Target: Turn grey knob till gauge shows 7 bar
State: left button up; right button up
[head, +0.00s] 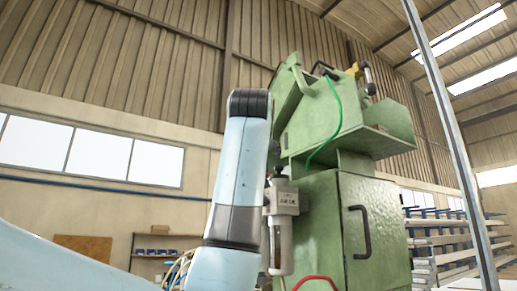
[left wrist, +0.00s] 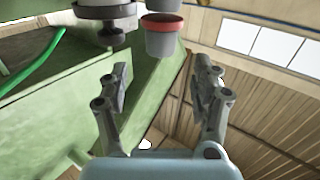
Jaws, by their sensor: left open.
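A grey knob (left wrist: 161,42) with a red ring at its base shows at the top of the left wrist view. My left gripper (left wrist: 163,75) is open and empty. Its two fingers are spread below the knob in that picture, and the knob appears beyond and between them, apart from both. A pale round part with a dark stem (left wrist: 115,36) is left of the knob; I cannot tell what it is. In the head view the pale air unit (head: 284,199) hangs on the green machine, partly behind my left arm. No gauge face or reading can be made out. My right gripper is not in view.
The green machine (head: 320,215) fills the centre right of the head view, with a dark door handle (head: 364,232), a green hose (head: 335,125) and a red curved handle or hose (head: 315,279). Racks (head: 450,245) stand behind at right. Open space lies right of the fingers in the wrist view.

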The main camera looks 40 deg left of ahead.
pick_arm(q)
jog(key=shift+v, duration=1.8)
jog(key=shift+f, duration=0.1)
